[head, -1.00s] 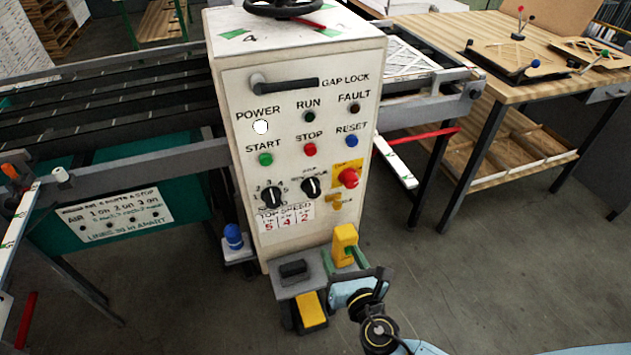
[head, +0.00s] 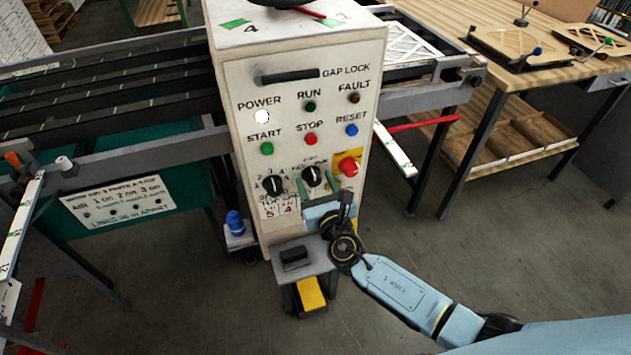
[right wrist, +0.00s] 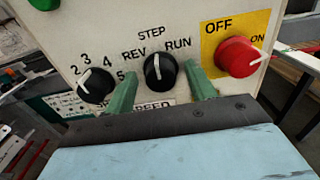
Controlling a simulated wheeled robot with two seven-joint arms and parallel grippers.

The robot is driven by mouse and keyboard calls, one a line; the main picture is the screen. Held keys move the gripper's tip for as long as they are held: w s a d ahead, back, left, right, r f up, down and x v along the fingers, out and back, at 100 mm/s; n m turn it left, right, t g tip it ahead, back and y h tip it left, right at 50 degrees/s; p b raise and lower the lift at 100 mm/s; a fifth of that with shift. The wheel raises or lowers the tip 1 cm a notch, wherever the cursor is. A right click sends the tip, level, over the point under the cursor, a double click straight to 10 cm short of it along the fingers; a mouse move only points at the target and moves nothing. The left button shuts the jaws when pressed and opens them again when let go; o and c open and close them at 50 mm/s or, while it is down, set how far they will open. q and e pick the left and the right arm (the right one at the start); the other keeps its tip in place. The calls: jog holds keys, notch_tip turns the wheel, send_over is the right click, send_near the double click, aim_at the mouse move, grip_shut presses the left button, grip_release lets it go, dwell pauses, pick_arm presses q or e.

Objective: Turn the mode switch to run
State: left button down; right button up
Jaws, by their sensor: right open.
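The mode switch (head: 313,176) is a black round knob on the cream control panel, marked REV, STEP and RUN. It shows large in the right wrist view (right wrist: 160,72), its white line pointing roughly up at STEP. My right gripper (head: 318,186) is open in front of the lower panel. In the right wrist view its green fingers (right wrist: 162,70) stand on either side of the knob, with a visible gap on each side. The RUN mark is just above the right finger. My left gripper is not in view.
A numbered black dial (right wrist: 95,85) sits left of the switch, close to the left finger. A red OFF/ON knob (right wrist: 240,57) on a yellow plate sits to the right. Push buttons, including the red STOP button (head: 310,139), are above. A step with a yellow pad (head: 310,294) is below.

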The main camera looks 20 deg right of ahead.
jog(key=shift+w, duration=0.25)
jog(key=c, duration=0.9)
jog(key=shift+c, duration=0.2)
jog(key=m+b, duration=0.3)
jog(key=m, duration=0.1)
jog(key=shift+f+m+b, duration=0.15)
jog(key=shift+m+b, duration=0.2)
jog(key=shift+m, duration=0.05)
jog(key=shift+d+m+b, duration=0.1)
jog(key=shift+m+b, duration=1.05)
jog(key=shift+m, duration=0.95)
